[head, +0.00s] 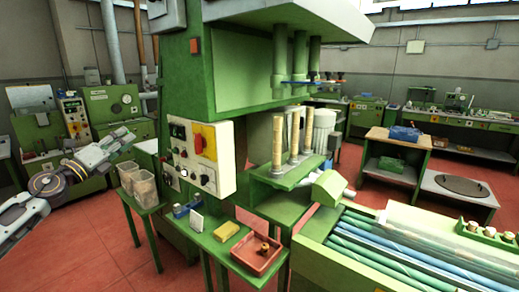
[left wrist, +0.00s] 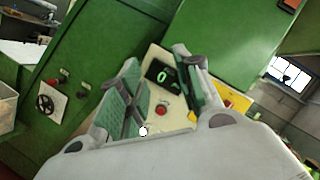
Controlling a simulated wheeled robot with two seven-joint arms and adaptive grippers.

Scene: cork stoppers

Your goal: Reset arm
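My left gripper (head: 122,138) is in the air at the left of the head view, left of the green machine's control panel (head: 202,155). In the left wrist view its two green-padded fingers (left wrist: 156,78) stand apart with nothing between them. Through the gap I see a panel (left wrist: 155,108) with a lit display and a red button. My right gripper is not in view. Several cork stoppers (head: 473,226) stand in a green rack at the right. A small brown piece (head: 263,248) lies in the red tray (head: 246,262).
The tall green machine (head: 183,100) fills the middle. Clear bins (head: 143,187) stand on a green stand left of its panel. A yellow block (head: 226,231) lies on the low green table. Red floor (head: 100,240) is open at lower left.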

